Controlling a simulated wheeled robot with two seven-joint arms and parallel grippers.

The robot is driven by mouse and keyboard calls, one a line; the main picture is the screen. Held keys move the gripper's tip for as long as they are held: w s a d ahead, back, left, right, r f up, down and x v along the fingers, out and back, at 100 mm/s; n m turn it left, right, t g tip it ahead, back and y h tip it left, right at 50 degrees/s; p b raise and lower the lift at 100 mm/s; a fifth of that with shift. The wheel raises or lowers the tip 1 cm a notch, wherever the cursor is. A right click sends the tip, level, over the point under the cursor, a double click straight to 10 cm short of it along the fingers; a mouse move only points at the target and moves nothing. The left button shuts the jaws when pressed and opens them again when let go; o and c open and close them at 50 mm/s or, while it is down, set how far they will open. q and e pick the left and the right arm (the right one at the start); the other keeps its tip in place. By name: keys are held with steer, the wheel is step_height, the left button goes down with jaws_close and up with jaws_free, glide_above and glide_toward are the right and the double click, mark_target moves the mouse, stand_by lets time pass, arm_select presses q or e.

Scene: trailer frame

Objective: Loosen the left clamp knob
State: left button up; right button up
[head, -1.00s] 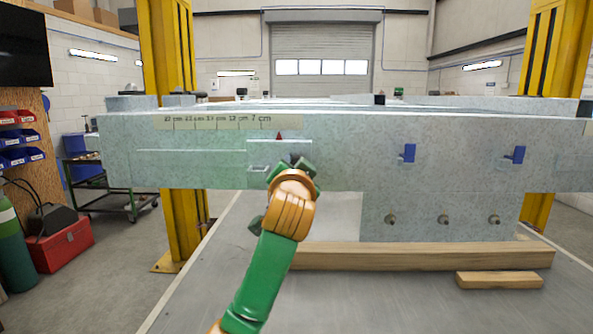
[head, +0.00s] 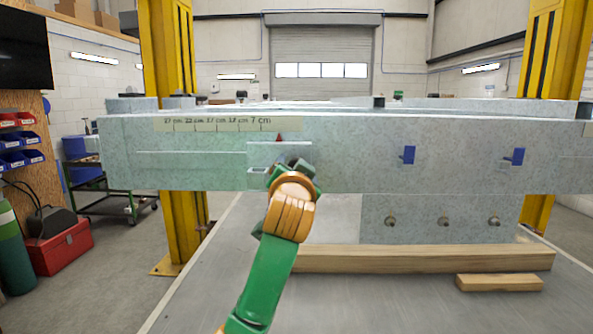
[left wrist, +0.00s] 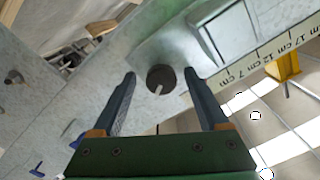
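The left clamp knob (left wrist: 161,78) is a dark round knob with a pale line across its face, in the middle of the left wrist view. My left gripper (left wrist: 159,74) is open, with one finger on each side of the knob and a visible gap to both. In the head view my left gripper (head: 297,166) is at the sliding clamp plate (head: 280,151) on the beam, and my wrist hides the knob. A red pointer (head: 279,137) stands above the plate, under the right end of the scale (head: 220,124). My right gripper is not in view.
The long grey beam (head: 345,150) crosses the view. Wooden blocks (head: 425,258) rest on the table (head: 370,305). Yellow posts (head: 185,225) stand on both sides.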

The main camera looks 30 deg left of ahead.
arm_select(q)
steer(key=b+v, duration=0.3)
steer(key=v, duration=0.4)
stand_by(0.3)
